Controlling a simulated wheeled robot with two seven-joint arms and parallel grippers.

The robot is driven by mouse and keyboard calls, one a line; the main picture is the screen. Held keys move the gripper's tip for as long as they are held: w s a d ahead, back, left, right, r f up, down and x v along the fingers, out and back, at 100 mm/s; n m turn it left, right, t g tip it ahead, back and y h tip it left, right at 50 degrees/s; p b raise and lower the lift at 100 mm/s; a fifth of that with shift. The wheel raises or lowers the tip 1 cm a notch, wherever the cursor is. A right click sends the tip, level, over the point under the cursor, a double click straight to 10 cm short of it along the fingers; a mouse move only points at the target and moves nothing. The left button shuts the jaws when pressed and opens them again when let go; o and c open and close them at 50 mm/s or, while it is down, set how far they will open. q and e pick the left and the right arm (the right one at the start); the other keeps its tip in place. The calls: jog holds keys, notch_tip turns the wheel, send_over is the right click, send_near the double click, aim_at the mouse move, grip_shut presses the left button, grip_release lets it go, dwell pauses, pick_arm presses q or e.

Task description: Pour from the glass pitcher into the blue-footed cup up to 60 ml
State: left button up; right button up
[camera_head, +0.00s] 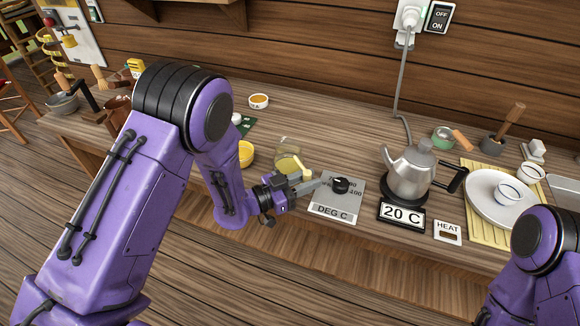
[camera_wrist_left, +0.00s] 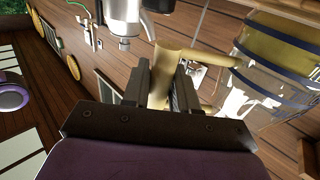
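The glass pitcher (camera_head: 287,146) stands on the counter with yellowish contents or base showing low down. In the left wrist view its clear wall with blue bands (camera_wrist_left: 285,55) fills the right side. My left gripper (camera_head: 307,182) is at the pitcher's near right side. In the left wrist view its fingers (camera_wrist_left: 163,88) sit on either side of the cream handle (camera_wrist_left: 172,62), with no clear gap. Two small white cups stand at the right, one nearer (camera_head: 507,194) and one behind (camera_head: 530,172); I cannot tell which has a blue foot. My right gripper is out of view.
A kettle (camera_head: 410,172) stands behind a "20 C" display (camera_head: 401,215). A "DEG C" dial panel (camera_head: 335,206) lies right of my left gripper. A white plate (camera_head: 484,200) rests on a slatted yellow mat. A yellow bowl (camera_head: 246,154) is left of the pitcher.

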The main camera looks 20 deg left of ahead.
pick_arm(q)
jog(key=shift+r+p, duration=2.4)
jog(key=shift+r, duration=0.7)
grip_shut()
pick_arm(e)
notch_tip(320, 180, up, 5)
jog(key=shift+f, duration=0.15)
pick_arm(q)
jog(key=shift+f, duration=0.1)
